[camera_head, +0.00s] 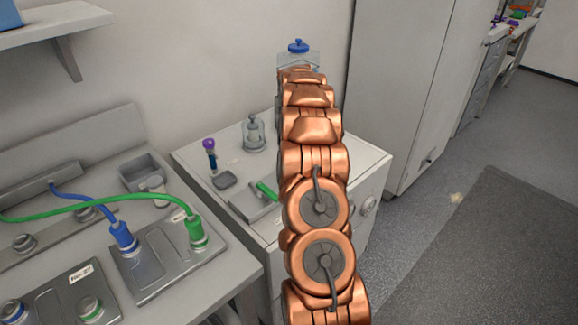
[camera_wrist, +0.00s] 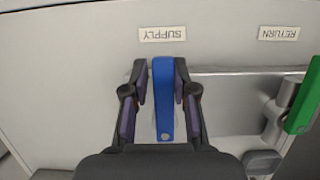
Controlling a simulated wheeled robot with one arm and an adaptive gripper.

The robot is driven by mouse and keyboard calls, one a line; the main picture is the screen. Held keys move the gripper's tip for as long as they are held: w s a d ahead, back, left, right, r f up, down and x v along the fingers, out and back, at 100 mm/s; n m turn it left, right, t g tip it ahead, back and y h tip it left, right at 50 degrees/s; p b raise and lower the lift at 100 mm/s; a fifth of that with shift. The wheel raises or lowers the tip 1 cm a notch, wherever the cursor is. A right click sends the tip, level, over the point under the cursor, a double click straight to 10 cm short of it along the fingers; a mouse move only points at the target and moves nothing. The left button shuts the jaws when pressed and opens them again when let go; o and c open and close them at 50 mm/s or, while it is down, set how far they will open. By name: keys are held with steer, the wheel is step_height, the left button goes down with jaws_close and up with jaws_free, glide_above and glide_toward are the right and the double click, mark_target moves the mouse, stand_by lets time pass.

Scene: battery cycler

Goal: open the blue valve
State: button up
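The blue valve handle (camera_wrist: 163,95) is a long straight bar in the wrist view, pointing up and down the picture below the upside-down SUPPLY label (camera_wrist: 163,34). My gripper (camera_wrist: 162,80) has one dark finger on each side of this bar. The fingers are close to its sides, with a thin gap seeming to show at the left one; I cannot tell whether they press on it. In the head view my copper arm hides the blue handle and the gripper.
A green handle (camera_wrist: 303,98) stands tilted at the right, near the RETURN label (camera_wrist: 279,33); its green end also shows in the head view (camera_head: 266,190). A glass jar (camera_head: 253,133) and a purple-capped tube (camera_head: 210,153) stand on the cabinet top. Open floor lies right.

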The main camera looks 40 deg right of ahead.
steer(key=shift+o, duration=1.2)
steer(key=shift+d, duration=0.1)
steer(key=shift+r, duration=0.1)
steer(key=shift+p+v, duration=1.35)
steer(key=shift+v, duration=2.55)
steer(key=shift+d, duration=0.2)
